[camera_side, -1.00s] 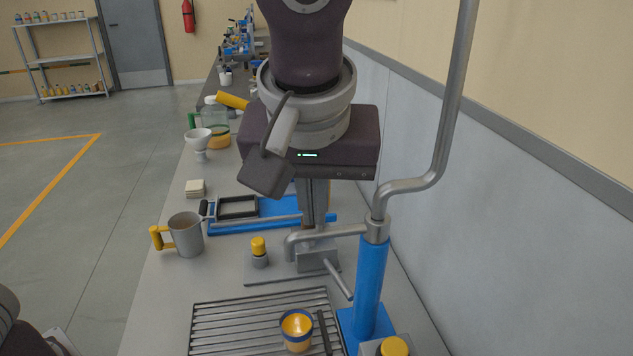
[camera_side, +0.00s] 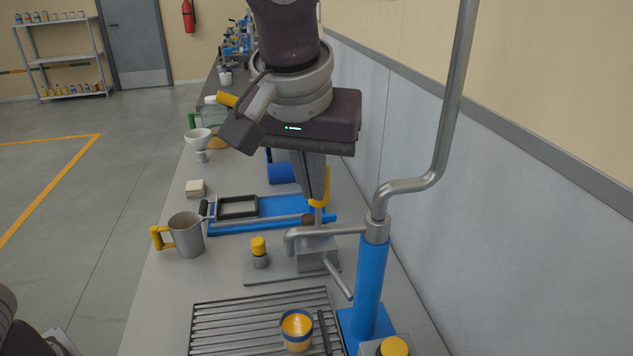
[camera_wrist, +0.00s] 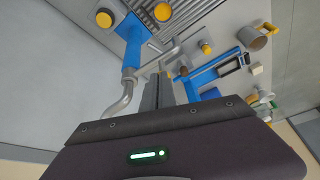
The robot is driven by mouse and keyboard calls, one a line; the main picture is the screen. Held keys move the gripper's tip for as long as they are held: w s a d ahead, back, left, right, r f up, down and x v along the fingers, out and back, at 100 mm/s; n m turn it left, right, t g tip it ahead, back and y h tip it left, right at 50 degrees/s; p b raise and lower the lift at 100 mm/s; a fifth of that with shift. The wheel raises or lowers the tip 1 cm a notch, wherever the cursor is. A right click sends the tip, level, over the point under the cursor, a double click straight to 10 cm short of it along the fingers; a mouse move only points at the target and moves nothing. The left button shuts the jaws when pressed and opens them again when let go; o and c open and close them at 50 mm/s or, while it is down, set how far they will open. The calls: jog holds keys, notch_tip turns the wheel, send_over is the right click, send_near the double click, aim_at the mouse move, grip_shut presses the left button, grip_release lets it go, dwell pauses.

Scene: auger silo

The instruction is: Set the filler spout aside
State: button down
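A grey metal pipe arm, which looks like the filler spout (camera_side: 335,231), reaches left from the top of a blue post (camera_side: 370,285) and turns down at its end. A taller bent pipe (camera_side: 450,110) rises from the same post top. My gripper (camera_side: 318,200) hangs pointing down behind the spout and above it in the picture, apart from it as far as I see. Its fingers look close together; whether they are fully shut is unclear. In the wrist view my fingers (camera_wrist: 163,95) show beside the blue post (camera_wrist: 133,45), with nothing clearly held.
A slatted tray (camera_side: 235,320) with a yellow-and-blue cup (camera_side: 297,330) lies in front. A metal jug (camera_side: 186,235), a yellow-capped piece (camera_side: 259,248) and a blue tray (camera_side: 275,207) stand left and behind. A wall (camera_side: 480,210) bounds the right.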

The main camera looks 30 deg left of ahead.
jog(key=w+a+m+g+h, duration=0.1)
jog(key=w+a+m+h, duration=0.3)
jog(key=w+m, duration=0.7)
jog(key=shift+w+a+m+h, duration=0.3)
jog(key=shift+a+m, duration=0.2)
jog(key=shift+m, duration=0.7)
jog(key=s+a+r, duration=0.5)
jog(key=r, duration=0.4)
jog(key=shift+s+a+r, duration=0.15)
jog(key=shift+s+a, duration=0.15)
jog(key=shift+a, duration=0.05)
